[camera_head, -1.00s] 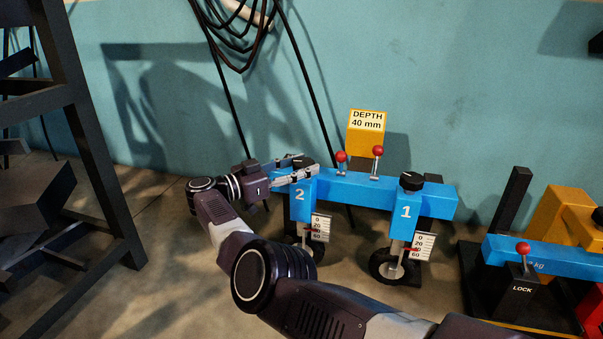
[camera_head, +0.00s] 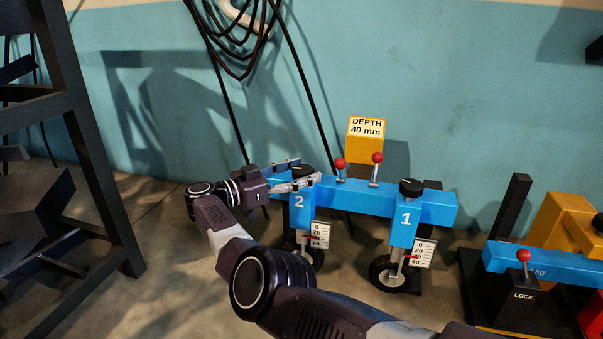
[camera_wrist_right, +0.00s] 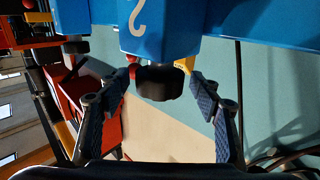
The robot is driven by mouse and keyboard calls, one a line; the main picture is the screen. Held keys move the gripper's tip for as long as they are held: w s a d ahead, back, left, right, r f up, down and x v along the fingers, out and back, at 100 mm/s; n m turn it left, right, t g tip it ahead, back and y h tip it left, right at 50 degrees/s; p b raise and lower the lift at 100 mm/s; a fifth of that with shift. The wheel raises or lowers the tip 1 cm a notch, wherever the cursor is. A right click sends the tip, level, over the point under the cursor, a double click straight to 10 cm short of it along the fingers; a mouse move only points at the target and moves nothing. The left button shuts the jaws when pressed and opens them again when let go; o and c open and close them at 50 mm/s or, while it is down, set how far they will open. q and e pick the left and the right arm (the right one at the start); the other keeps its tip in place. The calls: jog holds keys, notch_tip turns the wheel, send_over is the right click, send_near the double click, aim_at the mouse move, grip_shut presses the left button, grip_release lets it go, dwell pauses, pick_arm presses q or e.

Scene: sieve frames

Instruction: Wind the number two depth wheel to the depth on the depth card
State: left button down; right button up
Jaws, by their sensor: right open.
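The number two unit (camera_head: 299,218) is the left blue post on the blue beam. Its black depth knob (camera_head: 305,172) is on top, partly hidden by my right gripper (camera_head: 307,170). In the right wrist view the black knob (camera_wrist_right: 159,83) sits between the fingertips of the open gripper (camera_wrist_right: 157,88), with gaps at both sides. Number two's white scale (camera_head: 321,235) runs from 0 to 60. A red pointer shows around its middle, too small to read exactly. The yellow depth card block (camera_head: 366,128) reads "DEPTH 40 mm". My left gripper is out of view.
Two red-knobbed levers (camera_head: 377,158) rise from the beam right of the number two knob. The number one unit (camera_head: 405,226) with its own knob and scale is further right. A dark rack (camera_head: 95,190) stands left; a blue bar with a LOCK lever (camera_head: 523,255) lies at right.

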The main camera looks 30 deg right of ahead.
aim_at(302, 169)
notch_tip(302, 169, up, 10)
jog(key=shift+f, duration=0.1)
dwell(0.4)
